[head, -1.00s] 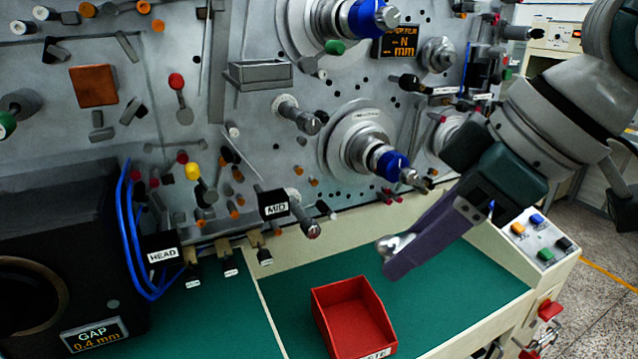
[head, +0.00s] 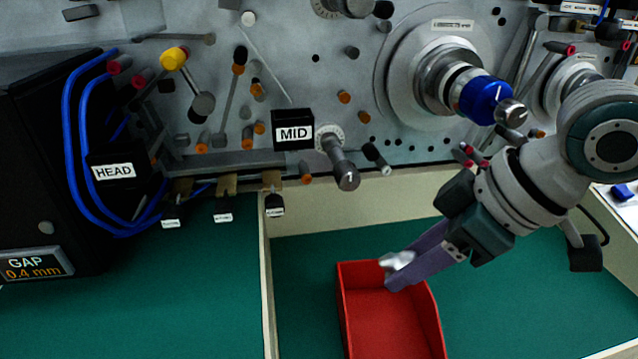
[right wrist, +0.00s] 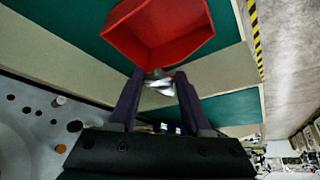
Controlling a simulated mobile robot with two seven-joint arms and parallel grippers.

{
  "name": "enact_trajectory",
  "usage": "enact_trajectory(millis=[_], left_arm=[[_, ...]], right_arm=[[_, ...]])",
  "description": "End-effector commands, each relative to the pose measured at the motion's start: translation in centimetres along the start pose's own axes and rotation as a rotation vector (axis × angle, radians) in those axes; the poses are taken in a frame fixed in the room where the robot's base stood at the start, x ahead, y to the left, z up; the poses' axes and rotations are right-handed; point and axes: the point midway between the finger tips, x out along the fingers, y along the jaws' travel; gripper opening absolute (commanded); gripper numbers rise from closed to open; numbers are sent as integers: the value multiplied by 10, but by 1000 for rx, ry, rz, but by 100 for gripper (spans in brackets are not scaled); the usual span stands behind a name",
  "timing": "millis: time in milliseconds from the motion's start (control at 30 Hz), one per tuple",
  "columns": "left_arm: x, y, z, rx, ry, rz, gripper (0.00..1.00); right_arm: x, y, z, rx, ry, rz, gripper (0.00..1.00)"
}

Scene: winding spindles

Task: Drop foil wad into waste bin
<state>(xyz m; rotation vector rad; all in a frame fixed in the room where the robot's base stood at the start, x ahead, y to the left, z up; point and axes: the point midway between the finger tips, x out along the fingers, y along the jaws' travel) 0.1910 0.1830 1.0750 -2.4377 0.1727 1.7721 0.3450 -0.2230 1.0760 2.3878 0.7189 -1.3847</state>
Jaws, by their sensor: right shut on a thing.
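The foil wad (head: 397,261) is a small crumpled silver lump at the tips of my right gripper (head: 402,272). The right gripper is shut on it. The waste bin (head: 390,315) is a red open tray on the green bench, cut off by the lower edge of the head view. In the head view the wad appears over the bin's back rim; its height above it is hard to tell. In the right wrist view the foil wad (right wrist: 159,85) sits between the fingertips, and the red bin (right wrist: 160,32) lies just beyond them. My left gripper is not in view.
A grey machine panel with spindles and a blue-collared spindle (head: 487,101) stands behind the bench. A black MID box (head: 293,130) and rod (head: 345,172) project from it. The green bench top (head: 540,290) is clear right of the bin. A pale divider (head: 266,285) runs at left.

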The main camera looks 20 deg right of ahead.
Motion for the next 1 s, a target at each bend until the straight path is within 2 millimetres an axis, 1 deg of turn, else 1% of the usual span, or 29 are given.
enact_trajectory(millis=[33,633,733,1000], left_arm=[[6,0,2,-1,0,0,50],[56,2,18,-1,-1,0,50],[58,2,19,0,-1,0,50],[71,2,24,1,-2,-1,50]], right_arm=[[5,0,3,0,0,0,0],[44,0,25,-1,0,0,0],[49,0,28,0,0,0,0],[70,0,40,0,0,0,0]])
